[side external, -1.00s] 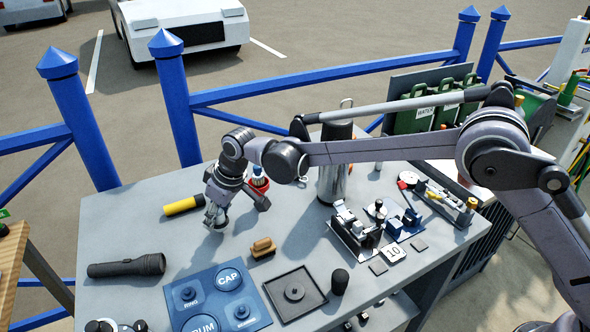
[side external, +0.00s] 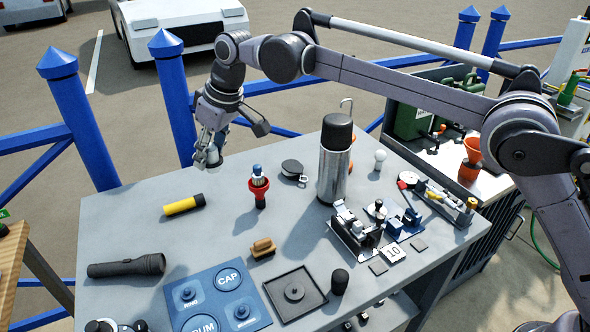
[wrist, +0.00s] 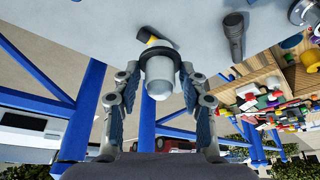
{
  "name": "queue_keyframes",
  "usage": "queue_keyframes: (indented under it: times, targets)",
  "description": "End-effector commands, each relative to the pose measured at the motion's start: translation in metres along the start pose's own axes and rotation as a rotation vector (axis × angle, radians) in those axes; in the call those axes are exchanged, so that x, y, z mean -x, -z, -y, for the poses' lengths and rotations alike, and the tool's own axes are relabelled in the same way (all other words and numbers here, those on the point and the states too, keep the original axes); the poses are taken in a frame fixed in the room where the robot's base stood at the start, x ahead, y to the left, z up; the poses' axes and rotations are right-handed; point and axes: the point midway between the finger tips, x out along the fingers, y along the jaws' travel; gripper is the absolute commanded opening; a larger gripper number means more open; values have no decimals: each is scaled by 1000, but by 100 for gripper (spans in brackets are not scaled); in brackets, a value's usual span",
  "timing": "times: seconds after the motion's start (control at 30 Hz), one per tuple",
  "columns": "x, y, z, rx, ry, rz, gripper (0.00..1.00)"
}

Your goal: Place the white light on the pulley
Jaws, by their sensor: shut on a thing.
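My gripper (side external: 212,160) is raised above the table's back left edge. In the wrist view my gripper (wrist: 160,85) is shut on a short round thing with a pale domed end and a dark collar, which looks like the white light (wrist: 160,72). In the side view the white light (side external: 213,155) is small and partly hidden by the fingers. A dark round disc with a small metal ring, likely the pulley (side external: 291,167), lies flat on the table, left of the steel flask and apart from my gripper.
A tall steel flask (side external: 335,165) stands right of the disc. A red and blue item (side external: 259,185) stands in front of the disc. A white bulb-like knob (side external: 380,158), a yellow torch (side external: 184,205), a black torch (side external: 126,266) and a brush (side external: 263,248) are also on the table.

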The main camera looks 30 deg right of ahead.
Motion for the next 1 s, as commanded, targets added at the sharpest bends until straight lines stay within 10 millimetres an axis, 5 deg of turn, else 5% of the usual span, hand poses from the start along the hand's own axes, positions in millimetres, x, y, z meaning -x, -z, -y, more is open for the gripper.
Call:
queue_keyframes:
  times: [0.5,0.73,1.0]
  targets:
    - [-16,-49,-202,75,34,8,12]
    - [-16,-70,-249,103,45,-1,12]
    - [-26,-81,-263,114,49,-6,12]
